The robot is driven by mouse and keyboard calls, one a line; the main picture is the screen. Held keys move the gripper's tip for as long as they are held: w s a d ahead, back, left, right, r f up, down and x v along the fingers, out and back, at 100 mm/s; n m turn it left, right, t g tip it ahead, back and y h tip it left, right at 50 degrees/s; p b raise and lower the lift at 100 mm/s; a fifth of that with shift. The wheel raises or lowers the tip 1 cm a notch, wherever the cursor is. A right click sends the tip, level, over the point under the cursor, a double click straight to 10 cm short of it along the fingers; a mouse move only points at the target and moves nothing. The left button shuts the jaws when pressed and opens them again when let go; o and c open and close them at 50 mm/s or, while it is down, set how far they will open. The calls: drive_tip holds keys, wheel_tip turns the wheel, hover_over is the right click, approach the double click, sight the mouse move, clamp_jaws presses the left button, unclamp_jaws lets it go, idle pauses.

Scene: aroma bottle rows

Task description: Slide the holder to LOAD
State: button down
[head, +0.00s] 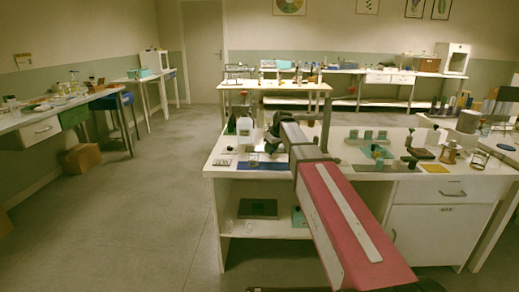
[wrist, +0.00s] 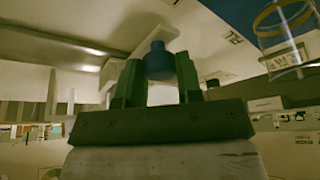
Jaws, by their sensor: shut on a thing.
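In the wrist view my gripper (wrist: 156,78) has its two green fingers on either side of a blue knob (wrist: 158,57), shut on it. A pale bar (wrist: 137,43) shows behind the knob; I cannot tell for sure whether it is the holder. Dark lettering (wrist: 235,37) is on a white surface to the right, too cut off to read as LOAD. In the head view my gripper (head: 265,140) is a dark shape over the near bench's left part; its fingers and the knob are hidden by my arm.
A clear glass with a yellow ring (wrist: 284,30) stands near a blue mat (wrist: 225,12) in the wrist view. In the head view, a white bottle (head: 245,131) and a dark bottle (head: 231,125) stand left of my gripper. Bottles and trays (head: 378,152) fill the bench's right.

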drive_tip(key=shift+d, duration=1.1)
drive_tip(key=c, duration=0.8)
unclamp_jaws()
drive_tip(key=shift+r, duration=0.15)
drive_tip(key=v, duration=1)
drive_tip(key=shift+s+r, duration=0.1)
drive_tip(key=shift+r, duration=0.15)
drive_tip(key=shift+s, duration=0.1)
